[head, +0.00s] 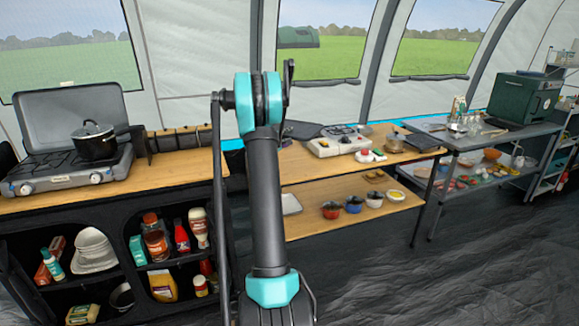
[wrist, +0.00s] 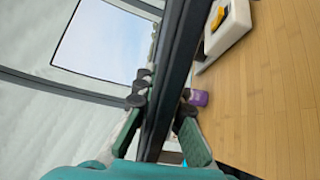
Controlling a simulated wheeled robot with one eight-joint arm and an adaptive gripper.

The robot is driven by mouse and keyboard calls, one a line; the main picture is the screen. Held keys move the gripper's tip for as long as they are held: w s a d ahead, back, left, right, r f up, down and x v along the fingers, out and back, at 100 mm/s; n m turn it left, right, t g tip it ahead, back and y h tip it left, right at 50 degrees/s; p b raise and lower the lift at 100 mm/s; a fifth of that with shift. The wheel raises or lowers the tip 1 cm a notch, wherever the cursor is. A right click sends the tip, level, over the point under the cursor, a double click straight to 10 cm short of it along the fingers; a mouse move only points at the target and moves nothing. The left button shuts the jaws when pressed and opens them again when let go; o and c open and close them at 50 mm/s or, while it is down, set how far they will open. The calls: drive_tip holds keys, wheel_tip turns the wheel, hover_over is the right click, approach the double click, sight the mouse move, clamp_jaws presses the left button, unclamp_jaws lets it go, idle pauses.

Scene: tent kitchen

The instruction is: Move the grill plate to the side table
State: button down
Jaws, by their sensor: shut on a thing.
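In the wrist view my gripper (wrist: 161,107) is shut on a long dark, ridged thing (wrist: 181,45), which appears to be the grill plate seen edge-on. It runs from the top of the view down between the two fingers, above the wooden counter. In the head view my arm hides the gripper. A dark flat shape (head: 301,130) shows just right of the arm, beside the white portable stove; I cannot tell if it is the held plate. A grey-topped table (head: 452,140), probably the side table, stands at the right.
The wooden counter (head: 300,166) carries the white stove (head: 338,146) and small bowls. A dark green box (head: 524,98), glasses and utensils occupy parts of the grey table. A two-burner stove with a black pot (head: 94,142) stands left. Dark floor at the lower right is clear.

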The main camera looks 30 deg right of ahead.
wheel_tip(320, 180, down, 16)
drive_tip(key=shift+r, duration=0.1)
idle(0.5)
drive_tip(key=shift+s+a+f, duration=0.15)
drive_tip(key=shift+s+f, duration=0.05)
drive_tip(key=shift+f, duration=0.25)
drive_tip(key=c, duration=1.6)
unclamp_jaws()
